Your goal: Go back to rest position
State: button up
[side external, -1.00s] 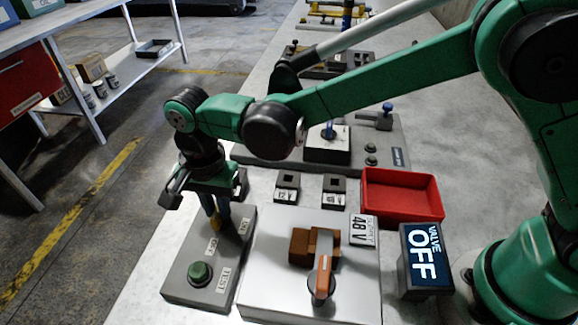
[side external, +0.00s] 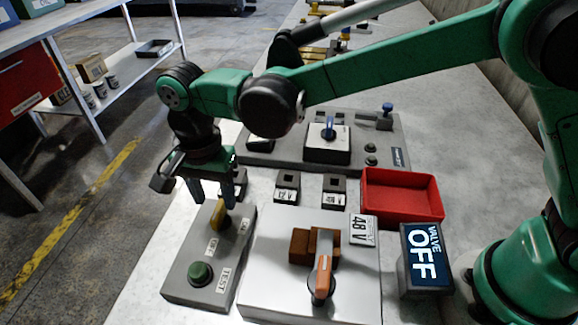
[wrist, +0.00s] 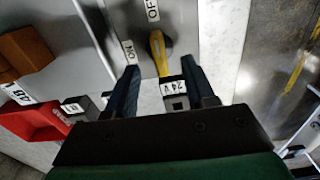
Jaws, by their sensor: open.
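My gripper (side external: 213,199) is open and empty above the grey test box. It also shows in the wrist view (wrist: 163,82), with its two dark blue fingers apart. A yellow switch handle (side external: 218,214) on the grey test box (side external: 184,284) stands just below the fingertips; in the wrist view the yellow handle (wrist: 158,52) lies between and beyond them, beside labels reading ON and OFF. The fingers do not touch it as far as I can see. A green button (side external: 200,273) is on the same box, near the TEST label.
A white box with an orange-handled lever (side external: 323,277) stands to the right. Behind it are small labelled blocks (side external: 287,186), a red tray (side external: 402,196) and a grey panel with a blue knob (side external: 329,130). A display (side external: 426,258) reads VALVE OFF.

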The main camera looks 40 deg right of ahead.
jog(key=shift+r, duration=1.5)
jog(key=shift+d, duration=0.1)
jog(key=s+d+r+n+t+y, duration=0.1)
jog(key=d+r+n+t, duration=0.3)
jog(key=d, duration=0.8)
jog(key=s+d+n+t, duration=0.1)
jog(key=s+d+n, duration=0.1)
jog(key=d, duration=0.3)
jog(key=s+d+n+t+h, duration=0.1)
jog(key=s+d+n+t, duration=0.1)
jog(key=d, duration=0.4)
jog(key=s+n, duration=0.1)
jog(key=s, duration=0.1)
jog(key=shift+s+d, duration=0.2)
jog(key=shift+s, duration=0.15)
jog(key=shift+f, duration=0.1)
